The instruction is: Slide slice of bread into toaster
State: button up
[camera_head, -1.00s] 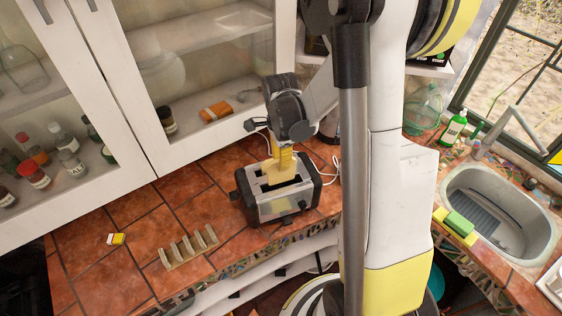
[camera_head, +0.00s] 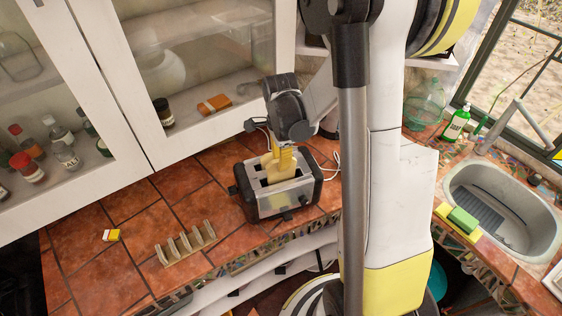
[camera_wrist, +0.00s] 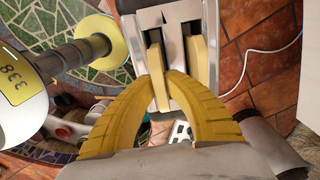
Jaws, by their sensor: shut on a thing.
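The toaster (camera_head: 285,201) is a silver and black two-slot box standing upright on the tiled counter. My gripper (camera_head: 283,149) points down over it, with its yellow fingers just above the slots. In the wrist view my gripper (camera_wrist: 168,76) is shut on a pale slice of bread (camera_wrist: 154,62), which stands on edge at the left slot, its lower part hidden. A second pale slice (camera_wrist: 196,59) stands in the right slot, clear of the fingers. In the head view the pale bread (camera_head: 281,170) rises from the toaster top.
A wooden toast rack (camera_head: 185,245) and a small yellow and white box (camera_head: 111,235) lie left of the toaster. A cabinet (camera_head: 150,140) with glass doors stands behind. A sink (camera_head: 500,210) is at the right. A white cord (camera_wrist: 262,52) runs beside the toaster.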

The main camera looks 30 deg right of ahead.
jog(key=shift+f+b, duration=0.3)
jog(key=shift+f, duration=0.1)
jog(key=o, duration=0.5)
dwell(0.5)
jog(key=o, duration=0.6)
jog(key=shift+o, duration=0.2)
jog(key=shift+r, duration=0.1)
notch_tip(320, 180, up, 12)
